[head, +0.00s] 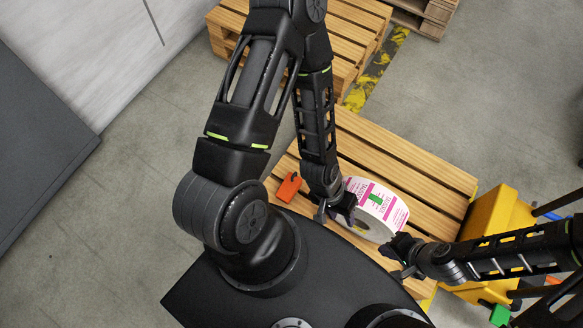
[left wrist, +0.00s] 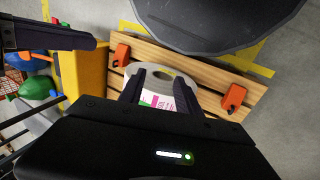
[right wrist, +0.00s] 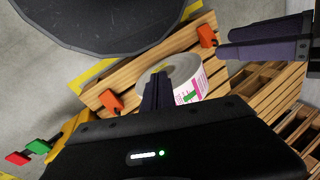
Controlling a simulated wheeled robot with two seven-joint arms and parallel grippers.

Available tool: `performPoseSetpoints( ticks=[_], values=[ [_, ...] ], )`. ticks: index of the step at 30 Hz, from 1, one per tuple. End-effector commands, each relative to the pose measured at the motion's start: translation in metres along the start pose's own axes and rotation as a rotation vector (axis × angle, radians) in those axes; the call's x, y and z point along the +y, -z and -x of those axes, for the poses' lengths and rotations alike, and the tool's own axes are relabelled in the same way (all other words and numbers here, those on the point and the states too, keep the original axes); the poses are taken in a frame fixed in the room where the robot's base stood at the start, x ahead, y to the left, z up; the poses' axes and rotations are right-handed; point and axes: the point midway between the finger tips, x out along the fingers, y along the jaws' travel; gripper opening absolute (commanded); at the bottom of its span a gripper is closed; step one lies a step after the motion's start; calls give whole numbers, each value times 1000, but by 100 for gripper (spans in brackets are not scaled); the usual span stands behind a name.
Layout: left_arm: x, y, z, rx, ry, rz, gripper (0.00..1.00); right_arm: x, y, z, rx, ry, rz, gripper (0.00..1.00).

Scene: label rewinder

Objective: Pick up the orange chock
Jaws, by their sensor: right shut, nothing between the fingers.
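One orange chock (head: 288,187) lies on the wooden pallet (head: 420,165), left of my left gripper (head: 340,213) in the head view. It also shows in the left wrist view (left wrist: 233,97) and right wrist view (right wrist: 207,36). A second orange chock, near the yellow bin end, shows in the left wrist view (left wrist: 121,55) and right wrist view (right wrist: 111,102); my right arm seems to hide it in the head view. My left gripper is open, with its fingers apart over the label roll. My right gripper (head: 402,258) is shut and empty, near the roll's right side.
A white label roll (head: 378,208) with pink and green print sits on the pallet between the grippers. A yellow bin (head: 495,225) stands to the right. Another pallet (head: 350,35) lies behind. My black base is close to the pallet's near edge.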

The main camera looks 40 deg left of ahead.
Motion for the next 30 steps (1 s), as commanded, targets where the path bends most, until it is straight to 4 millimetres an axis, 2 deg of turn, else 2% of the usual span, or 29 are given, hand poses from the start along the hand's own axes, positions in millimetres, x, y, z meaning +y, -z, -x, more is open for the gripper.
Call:
performPoseSetpoints(
  ticks=[5, 8, 12, 15, 19, 24, 30],
  values=[
    [-46, 19, -42, 1, 64, -13, 40, 19, 2, -43, 5, -3, -4, 0],
    [-87, 37, -72, -3, 122, -24, 40, 34, 4, -77, 9, -5, -7, 0],
    [-157, 69, -114, -10, 211, -38, 40, 59, 7, -134, 18, -10, -12, 0],
    [-206, 93, -137, -14, 267, -45, 40, 76, 10, -174, 25, -13, -17, 0],
    [-258, 120, -154, -16, 318, -49, 40, 96, 12, -216, 32, -17, -21, 0],
    [-298, 142, -159, -16, 350, -53, 40, 110, 15, -248, 39, -20, -25, 0],
    [-309, 150, -154, -17, 358, -56, 40, 113, 16, -254, 41, -21, -26, 0]
  ],
)
